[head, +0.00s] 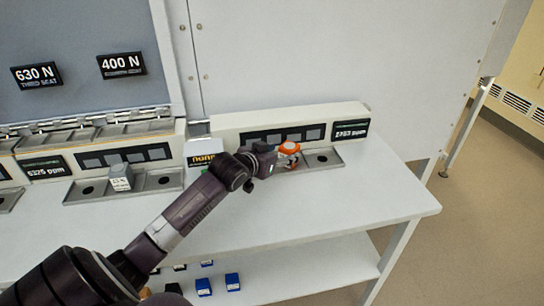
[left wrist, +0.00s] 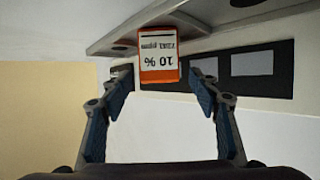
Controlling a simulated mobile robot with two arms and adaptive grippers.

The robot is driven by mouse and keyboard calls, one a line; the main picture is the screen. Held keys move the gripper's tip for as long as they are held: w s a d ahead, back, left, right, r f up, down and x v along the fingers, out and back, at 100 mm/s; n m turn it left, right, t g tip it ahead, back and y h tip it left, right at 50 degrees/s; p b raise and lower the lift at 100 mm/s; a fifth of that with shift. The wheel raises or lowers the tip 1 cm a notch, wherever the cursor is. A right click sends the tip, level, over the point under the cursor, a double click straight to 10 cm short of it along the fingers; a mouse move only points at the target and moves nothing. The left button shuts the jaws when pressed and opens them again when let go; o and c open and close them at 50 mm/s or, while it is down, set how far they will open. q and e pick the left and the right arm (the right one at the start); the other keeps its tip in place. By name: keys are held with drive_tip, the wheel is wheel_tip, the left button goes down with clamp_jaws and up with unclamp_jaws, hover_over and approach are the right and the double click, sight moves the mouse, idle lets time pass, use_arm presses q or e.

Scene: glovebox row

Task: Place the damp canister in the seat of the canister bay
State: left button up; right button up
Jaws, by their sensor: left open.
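An orange canister (head: 289,147) stands at the left part of the right-hand bay's metal tray (head: 333,163). Its white label, upside down in the left wrist view (left wrist: 158,68), reads 10 % above a small ppm figure. My left gripper (head: 282,157) is open at the canister. In the left wrist view my left fingertips (left wrist: 160,82) are on either side of it with small gaps. The canister's base and the tray under it are partly hidden by the gripper. The tray's right seat is an empty dark hole. My right gripper is not in view.
A grey canister (head: 121,178) stands in the left bay's tray (head: 152,190). A black display (head: 350,129) sits right of the right-hand bay. An orange-lettered sign (head: 206,160) is partly behind my arm. The white bench (head: 370,190) is clear at right. Blue boxes (head: 203,286) lie on the lower shelf.

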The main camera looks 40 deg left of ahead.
use_arm(q)
drive_tip(key=v, duration=0.7)
drive_tip(key=shift+s, duration=0.1)
